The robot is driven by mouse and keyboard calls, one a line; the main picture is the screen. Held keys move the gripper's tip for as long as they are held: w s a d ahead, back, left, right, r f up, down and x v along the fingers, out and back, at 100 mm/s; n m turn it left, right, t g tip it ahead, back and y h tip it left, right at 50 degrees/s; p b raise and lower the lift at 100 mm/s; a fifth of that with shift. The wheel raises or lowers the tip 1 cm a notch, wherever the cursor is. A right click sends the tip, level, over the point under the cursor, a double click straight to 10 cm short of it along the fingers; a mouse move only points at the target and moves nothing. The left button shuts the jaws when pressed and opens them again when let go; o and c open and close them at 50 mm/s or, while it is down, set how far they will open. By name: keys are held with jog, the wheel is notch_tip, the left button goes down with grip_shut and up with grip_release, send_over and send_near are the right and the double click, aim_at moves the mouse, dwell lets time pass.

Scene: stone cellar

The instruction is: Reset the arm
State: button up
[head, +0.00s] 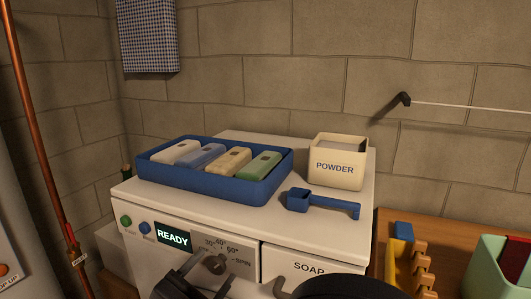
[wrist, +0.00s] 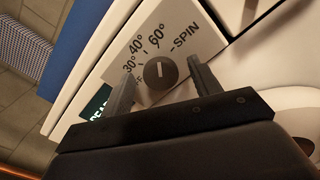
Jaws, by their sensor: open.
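My gripper (wrist: 163,78) is open at the front panel of a white washing machine (head: 330,228). In the wrist view its two fingers stand on either side of a dark round dial (wrist: 160,72), with a gap visible on both sides. The dial has a light pointer mark and sits by the printed 30°, 40°, 60° and SPIN labels. In the head view the dial (head: 215,264) shows just above my dark gripper, which is partly cut off by the lower edge. Nothing is held.
A blue tray (head: 215,188) with several coloured bars, a blue scoop (head: 325,204) and a cream POWDER box (head: 337,168) are on top of the machine. A lit READY display (head: 173,238) is left of the dial, the SOAP drawer (head: 305,265) right. A copper pipe (head: 36,130) stands left.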

jog(key=n+p, duration=0.2)
jog(key=shift+r+n, duration=0.2)
jog(key=shift+n, duration=0.1)
jog(key=shift+f+n+p, duration=0.15)
jog(key=shift+n+p, duration=0.4)
jog(key=shift+n, duration=0.15)
jog(key=shift+f, duration=0.1)
